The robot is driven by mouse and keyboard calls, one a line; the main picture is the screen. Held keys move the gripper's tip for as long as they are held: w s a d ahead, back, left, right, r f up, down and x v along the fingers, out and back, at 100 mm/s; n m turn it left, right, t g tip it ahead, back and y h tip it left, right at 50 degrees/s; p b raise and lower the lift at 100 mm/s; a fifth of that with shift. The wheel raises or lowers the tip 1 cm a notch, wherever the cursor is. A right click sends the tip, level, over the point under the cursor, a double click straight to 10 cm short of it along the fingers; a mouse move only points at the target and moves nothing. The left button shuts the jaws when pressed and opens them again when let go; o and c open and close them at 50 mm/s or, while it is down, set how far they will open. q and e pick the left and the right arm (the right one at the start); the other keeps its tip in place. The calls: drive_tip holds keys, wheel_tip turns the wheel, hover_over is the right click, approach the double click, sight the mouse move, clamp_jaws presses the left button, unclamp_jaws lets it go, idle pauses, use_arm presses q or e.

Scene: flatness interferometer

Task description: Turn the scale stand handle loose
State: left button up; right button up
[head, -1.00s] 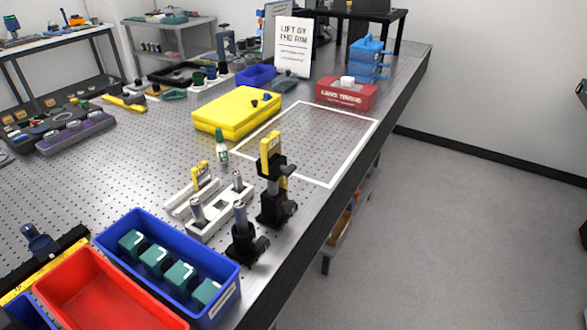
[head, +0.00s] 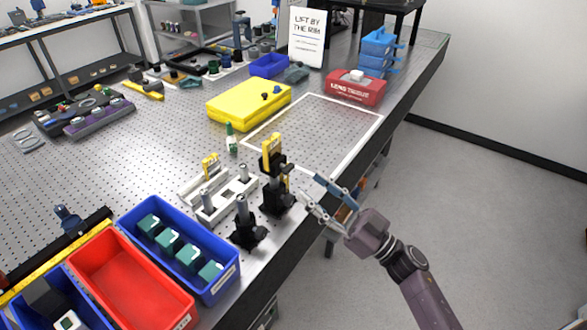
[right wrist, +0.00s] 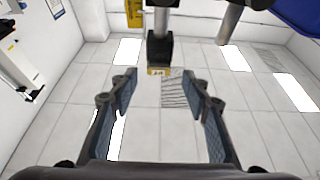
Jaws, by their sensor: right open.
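The scale stand (head: 277,192) is a black post holder near the table's right edge, with an upright yellow scale (head: 271,149) in its black clamp. A small dark handle (head: 288,168) sticks out of the clamp's right side. My right gripper (head: 302,183) is open and empty just right of the stand, its fingertips close to the clamp; I cannot tell whether they touch. In the right wrist view the open fingers (right wrist: 160,88) frame a gap, with the black clamp (right wrist: 160,48) and a yellow strip beyond it. My left gripper is not in view.
A second black post holder (head: 246,228) and a white fixture (head: 214,207) stand close left of the stand. A blue bin (head: 222,290) with teal blocks is in front. A white-outlined area (head: 312,128) behind is clear.

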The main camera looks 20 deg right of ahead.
sight(291, 170)
drive_tip(key=p+x, duration=0.2)
drive_tip(key=x, duration=0.4)
drive_tip(key=shift+w+a, duration=0.2)
drive_tip(key=shift+w, duration=0.15)
drive_tip(key=c, duration=1.2)
drive_tip(key=shift+o, duration=0.2)
